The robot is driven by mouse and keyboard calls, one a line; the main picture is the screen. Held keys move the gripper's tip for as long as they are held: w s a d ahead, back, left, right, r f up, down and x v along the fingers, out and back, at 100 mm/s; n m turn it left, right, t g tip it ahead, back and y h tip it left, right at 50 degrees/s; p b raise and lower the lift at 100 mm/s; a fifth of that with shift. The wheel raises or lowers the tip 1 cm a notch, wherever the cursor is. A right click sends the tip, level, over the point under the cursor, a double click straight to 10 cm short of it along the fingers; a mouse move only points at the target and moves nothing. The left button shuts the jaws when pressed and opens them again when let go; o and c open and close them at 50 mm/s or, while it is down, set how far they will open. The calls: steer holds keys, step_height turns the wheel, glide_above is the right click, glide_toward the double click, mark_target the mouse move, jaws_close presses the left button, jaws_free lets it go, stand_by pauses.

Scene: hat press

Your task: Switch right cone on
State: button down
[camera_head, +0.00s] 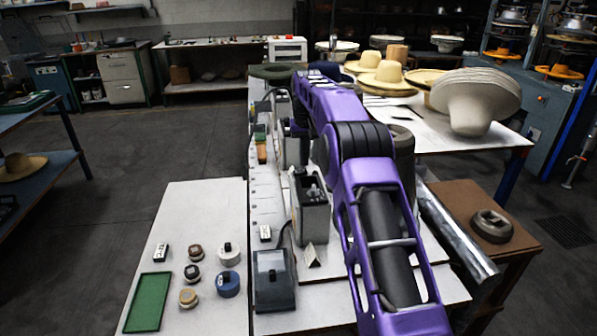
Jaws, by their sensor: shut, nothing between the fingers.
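My purple arm reaches from the bottom right up to the middle of the bench and covers much of the work area. My gripper's fingers cannot be made out; the far end of the arm hides them. I cannot clearly pick out the right cone or its switch. A grey box-shaped device (311,218) with metal fittings on top stands on the bench just left of my forearm. A dark grey rounded cylinder (403,152) shows partly behind my arm on the right.
A white bench (188,218) holds a green tray (147,303), several small round pots and a blue-sided roll (228,284). A black box (273,280) sits near a small tent sign (315,255). Hats (475,100) lie on a table behind. A brown side table (470,208) is at right.

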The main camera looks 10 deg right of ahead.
mark_target(304, 170)
steer(key=shift+f+b, duration=0.45)
steer(key=shift+f, duration=0.5)
stand_by(0.5)
step_height(304, 170, up, 3)
steer(key=p, duration=0.2)
steer(key=shift+f+p, duration=0.15)
steer(key=shift+p, duration=0.15)
steer(key=shift+r, duration=2.15)
